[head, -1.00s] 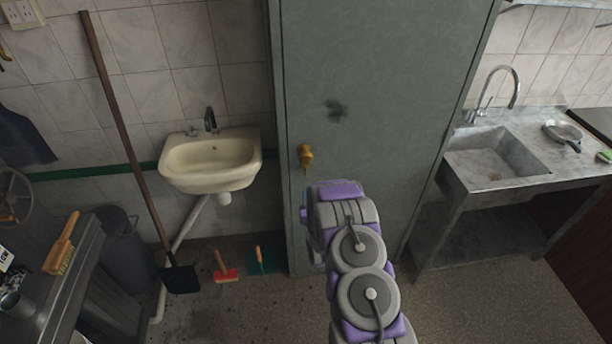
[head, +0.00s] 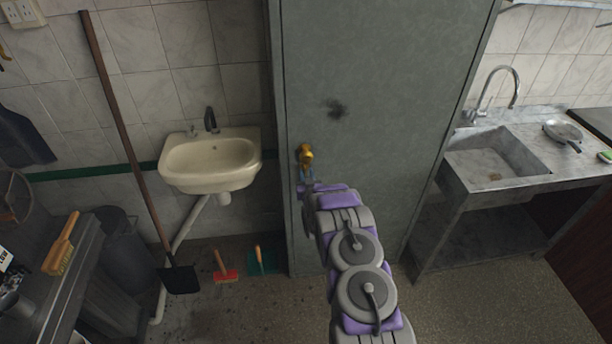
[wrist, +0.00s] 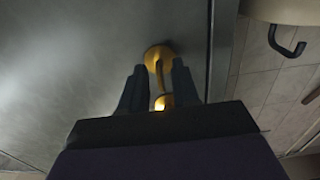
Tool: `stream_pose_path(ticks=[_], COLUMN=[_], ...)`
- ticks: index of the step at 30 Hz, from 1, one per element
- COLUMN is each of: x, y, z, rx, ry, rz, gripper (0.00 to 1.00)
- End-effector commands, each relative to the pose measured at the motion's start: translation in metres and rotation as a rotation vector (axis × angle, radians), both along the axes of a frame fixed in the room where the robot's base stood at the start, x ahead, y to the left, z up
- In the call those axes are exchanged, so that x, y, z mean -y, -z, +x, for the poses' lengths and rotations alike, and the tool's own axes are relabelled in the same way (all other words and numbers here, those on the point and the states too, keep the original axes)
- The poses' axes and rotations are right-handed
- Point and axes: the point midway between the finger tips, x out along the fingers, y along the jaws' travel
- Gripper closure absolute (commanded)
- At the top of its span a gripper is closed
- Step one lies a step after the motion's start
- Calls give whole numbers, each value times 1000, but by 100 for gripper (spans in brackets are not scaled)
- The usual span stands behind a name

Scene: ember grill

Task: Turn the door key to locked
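The grey door (head: 375,95) is upright and looks shut. A brass fitting (head: 305,153), which looks like the door key in its round plate, sits near the door's left edge. In the wrist view the brass fitting (wrist: 158,57) has a round plate and a part that sticks out between my fingers. My gripper (head: 306,176) is just below and in front of it in the head view. In the wrist view my gripper (wrist: 160,82) is open, with one finger on each side of the brass part and gaps visible. Part of the brass is hidden behind the gripper body.
A cream washbasin (head: 212,165) is on the wall left of the door. A long-handled shovel (head: 125,125) leans beside it. A stone sink counter (head: 500,180) stands to the right.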

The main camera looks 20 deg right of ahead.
Motion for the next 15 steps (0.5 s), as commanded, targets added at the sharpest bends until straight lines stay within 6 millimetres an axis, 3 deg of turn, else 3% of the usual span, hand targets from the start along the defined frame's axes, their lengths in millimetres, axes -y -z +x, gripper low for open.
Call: stream_pose_path(ticks=[9,15], x=[0,0], y=[0,0], z=[1,1], rx=[-1,0], ry=[0,0], rz=[0,0], gripper=[69,89])
